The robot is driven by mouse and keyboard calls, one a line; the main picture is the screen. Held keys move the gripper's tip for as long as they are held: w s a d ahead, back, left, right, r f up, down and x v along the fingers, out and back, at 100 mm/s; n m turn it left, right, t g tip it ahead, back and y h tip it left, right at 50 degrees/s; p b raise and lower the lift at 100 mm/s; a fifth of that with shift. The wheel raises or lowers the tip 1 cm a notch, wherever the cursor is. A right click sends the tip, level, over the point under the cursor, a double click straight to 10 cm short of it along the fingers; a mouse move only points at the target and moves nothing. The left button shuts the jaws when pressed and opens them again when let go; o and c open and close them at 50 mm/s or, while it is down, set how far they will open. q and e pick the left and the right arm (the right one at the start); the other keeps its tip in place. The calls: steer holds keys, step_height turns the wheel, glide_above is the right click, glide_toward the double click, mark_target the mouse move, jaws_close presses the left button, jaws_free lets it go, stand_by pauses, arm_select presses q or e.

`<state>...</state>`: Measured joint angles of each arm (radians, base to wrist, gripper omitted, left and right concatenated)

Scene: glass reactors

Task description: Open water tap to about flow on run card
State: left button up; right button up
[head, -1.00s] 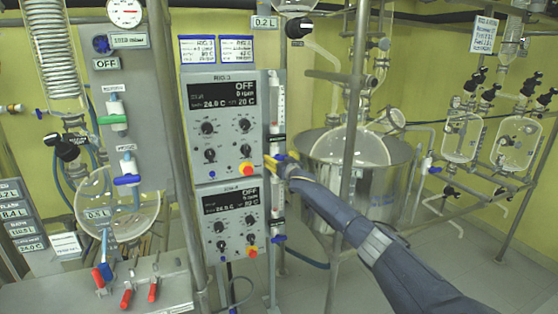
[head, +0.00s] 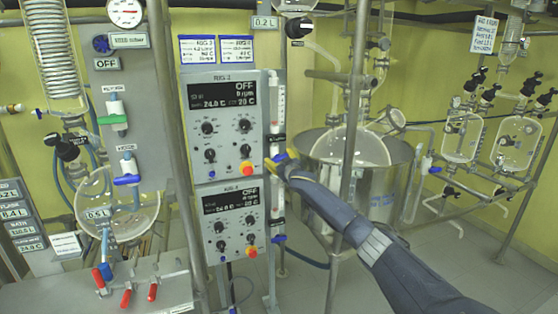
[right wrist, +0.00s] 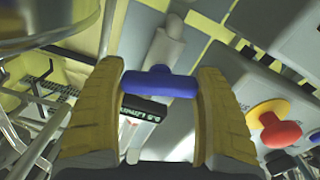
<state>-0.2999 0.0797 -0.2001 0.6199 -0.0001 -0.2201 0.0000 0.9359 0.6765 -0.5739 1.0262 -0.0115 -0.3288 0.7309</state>
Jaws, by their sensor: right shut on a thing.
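My right gripper (head: 279,160) is at the upper flow tube (head: 277,97), beside the right edge of the upper control panel. In the right wrist view, its two yellow fingers (right wrist: 158,115) are shut on a blue tap handle (right wrist: 158,82), one at each end. The handle sits across a pale tube or valve body (right wrist: 165,45). A second blue tap handle (head: 278,239) shows lower down, on the lower flow tube (head: 278,207). Two cards (head: 218,49) hang above the panels, their small print unreadable. My left gripper is out of view.
Two control panels (head: 223,128) reading OFF carry red and yellow knobs close left of the gripper. A metal post (head: 352,120) stands right of it, by a steel vessel (head: 400,160) with a glass flask. Glass reactors (head: 520,140) hang further right.

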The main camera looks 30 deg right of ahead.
steer(key=n, duration=0.5)
steer(key=shift+n, duration=0.7)
steer(key=o, duration=1)
steer(key=shift+c, duration=0.2)
steer(key=s+a, duration=0.2)
steer(key=s, duration=0.9)
steer(key=shift+s+a, duration=0.15)
steer(key=shift+s, duration=0.25)
steer(key=shift+c, duration=0.4)
